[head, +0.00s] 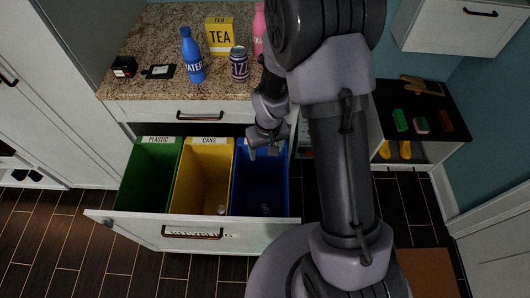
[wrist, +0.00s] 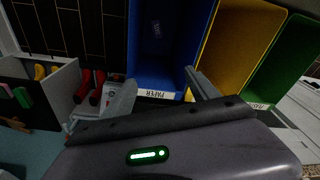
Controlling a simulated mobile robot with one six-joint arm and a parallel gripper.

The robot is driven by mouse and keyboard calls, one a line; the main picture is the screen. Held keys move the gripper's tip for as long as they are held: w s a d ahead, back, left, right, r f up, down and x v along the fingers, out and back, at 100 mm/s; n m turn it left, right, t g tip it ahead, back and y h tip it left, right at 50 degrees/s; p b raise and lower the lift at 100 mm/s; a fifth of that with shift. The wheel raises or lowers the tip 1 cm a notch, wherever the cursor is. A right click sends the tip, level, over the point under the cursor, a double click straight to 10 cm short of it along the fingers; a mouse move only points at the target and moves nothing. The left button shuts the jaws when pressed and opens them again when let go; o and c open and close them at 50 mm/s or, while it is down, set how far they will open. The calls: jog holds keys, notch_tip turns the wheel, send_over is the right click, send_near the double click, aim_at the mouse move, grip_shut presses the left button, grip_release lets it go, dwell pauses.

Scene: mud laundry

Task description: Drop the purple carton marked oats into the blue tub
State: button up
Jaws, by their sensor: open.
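The blue tub (head: 261,185) is the right one of three in the pulled-out drawer. In the wrist view the blue tub (wrist: 176,62) carries a label reading PAPER. A small dark object with pale marks (wrist: 155,28) lies on its floor; it also shows faintly in the head view (head: 265,209). I cannot read it, so I cannot tell whether it is the oats carton. No other purple carton shows. My gripper (head: 263,150) is over the rear of the blue tub. In the wrist view my gripper (wrist: 160,78) has its fingers apart with nothing between them.
A green tub (head: 150,175) and a yellow tub (head: 202,170) stand left of the blue one. The counter (head: 150,40) behind holds a blue bottle (head: 192,55), a tea box (head: 219,36), a purple can (head: 239,63) and a pink bottle (head: 259,30).

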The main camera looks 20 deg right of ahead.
notch_tip(320, 180, up, 12)
jog(key=s+p, duration=0.1)
jog(key=p, duration=0.2)
jog(key=shift+s+f, duration=0.2)
jog(key=shift+s, duration=0.05)
jog(key=shift+d, duration=0.1)
